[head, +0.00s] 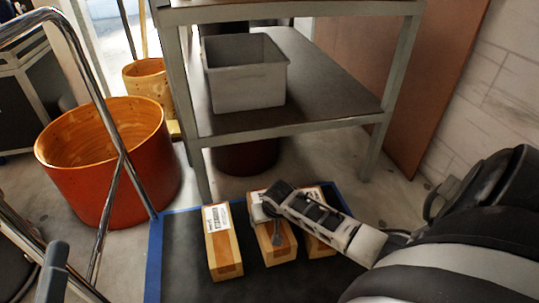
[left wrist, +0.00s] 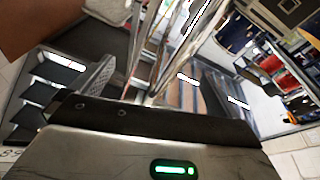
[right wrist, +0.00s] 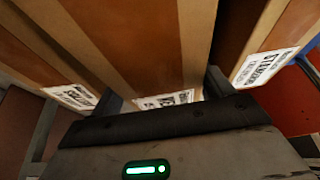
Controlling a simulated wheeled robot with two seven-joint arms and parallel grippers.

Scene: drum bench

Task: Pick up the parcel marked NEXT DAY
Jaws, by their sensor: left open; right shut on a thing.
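Three brown parcels with tan tape and white labels stand in a row on a dark mat (head: 185,263) with a blue border: the left parcel (head: 222,245), the middle parcel (head: 279,252) and the right parcel (head: 316,246). My right gripper (head: 272,222) is shut on the middle parcel, which also shows between its fingers in the right wrist view (right wrist: 135,45). The labels are too small or slanted to read surely. I cannot tell whether the middle parcel is off the mat. My left gripper (left wrist: 155,120) is open and empty, away from the parcels.
A shelf unit (head: 300,130) with a grey bin (head: 245,80) stands behind the mat. A large orange drum (head: 105,170) and chrome tubing (head: 121,150) are at the left. A brown board (head: 430,80) leans at the right. Some mat is bare left of the parcels.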

